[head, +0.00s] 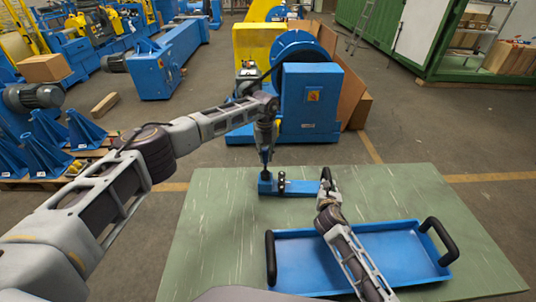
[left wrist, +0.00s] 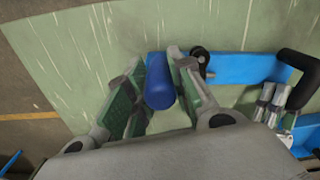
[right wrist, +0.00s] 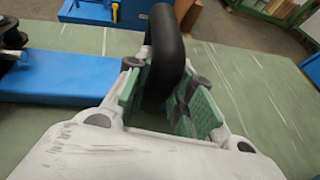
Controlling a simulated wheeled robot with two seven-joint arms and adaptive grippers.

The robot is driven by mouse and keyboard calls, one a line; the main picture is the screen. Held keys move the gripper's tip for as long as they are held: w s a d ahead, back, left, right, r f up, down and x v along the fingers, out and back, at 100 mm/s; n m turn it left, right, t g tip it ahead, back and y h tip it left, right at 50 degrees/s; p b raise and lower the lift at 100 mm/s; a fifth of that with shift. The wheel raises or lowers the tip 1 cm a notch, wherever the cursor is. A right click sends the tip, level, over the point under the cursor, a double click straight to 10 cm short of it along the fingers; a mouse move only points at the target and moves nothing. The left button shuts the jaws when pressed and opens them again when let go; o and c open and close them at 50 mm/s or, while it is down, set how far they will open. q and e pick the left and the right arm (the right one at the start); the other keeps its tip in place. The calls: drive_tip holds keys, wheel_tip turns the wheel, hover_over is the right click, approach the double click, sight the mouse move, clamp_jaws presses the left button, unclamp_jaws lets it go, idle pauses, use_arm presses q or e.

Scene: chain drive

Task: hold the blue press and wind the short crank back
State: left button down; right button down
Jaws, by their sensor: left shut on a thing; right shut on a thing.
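The blue press (head: 266,187) is at the left end of a blue bar (head: 300,189) on the green table. My left gripper (head: 265,168) points down over it. In the left wrist view the press shows as an upright blue cylinder (left wrist: 159,82) between my left fingers (left wrist: 158,90), which are shut on it. A thick black handle (right wrist: 165,55), apparently the short crank, stands at the bar's right end. My right gripper (head: 326,192) is shut on this handle, whose curved top rises above the fingers (right wrist: 160,95). Its lower end is hidden.
A small black upright part (head: 281,181) stands on the bar between the grippers. A blue tray (head: 310,265) with black handles lies in front, partly under my right arm. The table's left part (head: 215,225) is clear. Blue machines stand on the floor behind.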

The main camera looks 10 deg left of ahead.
drive_tip(key=shift+d, duration=0.2)
use_arm(q)
drive_tip(key=s+a+n, duration=0.4)
drive_tip(key=n, duration=1)
drive_tip(key=shift+a, duration=0.2)
drive_tip(key=shift+s, duration=0.1)
idle(0.4)
drive_tip(key=c, duration=1.2)
unclamp_jaws()
drive_tip(key=shift+d, duration=0.15)
